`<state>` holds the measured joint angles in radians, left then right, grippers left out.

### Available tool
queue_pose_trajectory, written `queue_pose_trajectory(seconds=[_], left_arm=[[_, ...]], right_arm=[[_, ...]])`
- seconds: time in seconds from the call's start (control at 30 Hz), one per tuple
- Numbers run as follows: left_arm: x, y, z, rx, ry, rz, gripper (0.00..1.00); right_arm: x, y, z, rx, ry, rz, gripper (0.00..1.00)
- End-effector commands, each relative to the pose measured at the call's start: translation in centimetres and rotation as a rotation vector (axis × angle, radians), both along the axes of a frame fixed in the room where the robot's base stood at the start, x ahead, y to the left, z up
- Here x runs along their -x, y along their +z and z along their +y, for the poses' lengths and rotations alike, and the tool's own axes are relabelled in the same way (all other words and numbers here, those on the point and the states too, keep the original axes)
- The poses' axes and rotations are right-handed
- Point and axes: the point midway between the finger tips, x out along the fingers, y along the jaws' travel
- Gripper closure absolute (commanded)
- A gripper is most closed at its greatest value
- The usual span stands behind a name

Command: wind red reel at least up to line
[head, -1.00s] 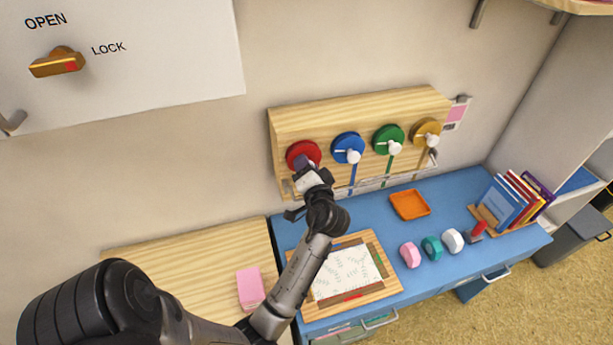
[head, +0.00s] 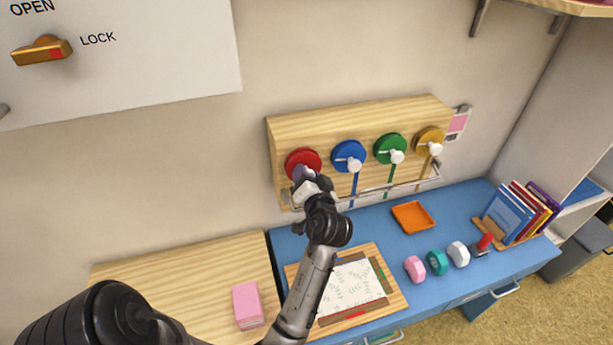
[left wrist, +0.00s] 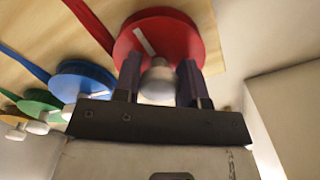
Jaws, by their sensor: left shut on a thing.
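The red reel (head: 302,160) is the leftmost of the reels on the wooden wall board. In the left wrist view the red reel (left wrist: 168,35) shows a white mark on its face and a red ribbon (left wrist: 82,18) running off it. My left gripper (head: 305,178) is at the reel's lower face. Its two dark fingers (left wrist: 160,80) are shut on the reel's white knob (left wrist: 158,82). The gripper and arm hide the ribbon below the red reel in the head view. My right gripper is in neither view.
Blue (head: 348,157), green (head: 390,147) and yellow (head: 429,139) reels with white knobs sit to the right on the board (head: 362,119). A metal rail (head: 385,187) runs below them. The blue desk (head: 370,222) holds an orange tray (head: 413,216), a framed sheet and stamps.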

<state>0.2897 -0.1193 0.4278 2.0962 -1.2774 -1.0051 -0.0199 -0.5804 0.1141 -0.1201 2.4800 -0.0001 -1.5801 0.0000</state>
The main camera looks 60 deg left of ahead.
Motion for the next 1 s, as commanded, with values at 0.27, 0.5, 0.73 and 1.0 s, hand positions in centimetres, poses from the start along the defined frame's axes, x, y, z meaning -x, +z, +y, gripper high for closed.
queue_pose_trajectory(seconds=[0.27,0.5,0.73,1.0], left_arm=[[0.0,0.0,0.0,-0.001,0.001,0.001,0.43],[0.0,0.0,0.0,0.0,0.0,0.001,0.39],[0.0,0.0,0.0,-0.001,0.0,0.003,0.39],[0.0,0.6,0.1,-0.026,-0.001,0.114,0.39]], right_arm=[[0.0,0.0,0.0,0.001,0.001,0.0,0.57],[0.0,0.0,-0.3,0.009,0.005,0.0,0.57],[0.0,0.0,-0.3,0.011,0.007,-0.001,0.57],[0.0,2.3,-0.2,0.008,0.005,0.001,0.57]])
